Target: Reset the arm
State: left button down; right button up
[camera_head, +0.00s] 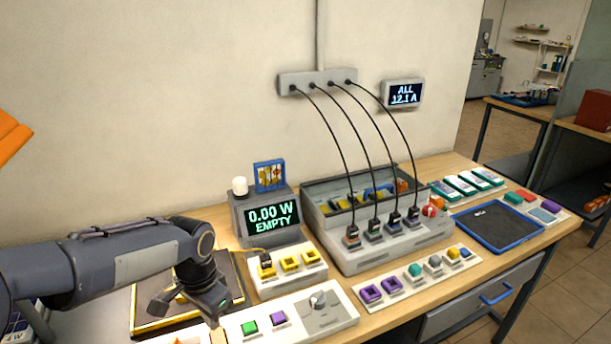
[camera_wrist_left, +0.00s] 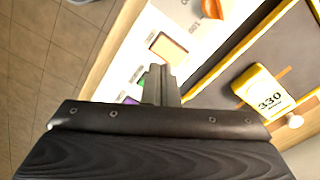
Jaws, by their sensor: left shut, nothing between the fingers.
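My left arm reaches in from the left in the head view and bends down over the front left of the workbench. Its gripper (camera_head: 212,304) hangs above the dark yellow-edged mat and the white control panel (camera_head: 335,317). In the left wrist view the fingers (camera_wrist_left: 160,80) are together with nothing between them, and the panel's tan button (camera_wrist_left: 168,47) shows just beyond them. A yellow block marked 330 (camera_wrist_left: 267,94) lies on the mat in that view. My right gripper is not in view.
A display (camera_head: 271,216) reads 0.00 W EMPTY. A grey charging station (camera_head: 385,249) with cables plugged in stands mid-bench. A white strip of colored pieces (camera_head: 385,292) lies in front. A blue-rimmed tray (camera_head: 538,236) is at right. A drawer (camera_head: 460,315) is below.

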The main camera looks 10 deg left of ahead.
pick_arm(q)
jog(key=s+d+r+n+t+h, duration=0.1)
jog(key=s+d+r+n+t, duration=0.1)
jog(key=s, duration=0.6)
jog(key=s+d+r+n+t+h, duration=0.2)
jog(key=s+n, duration=0.3)
jog(key=s, duration=0.3)
jog(key=shift+s+r+t+h, duration=0.2)
jog(key=shift+s+t+h, duration=0.1)
jog(key=shift+t, duration=0.4)
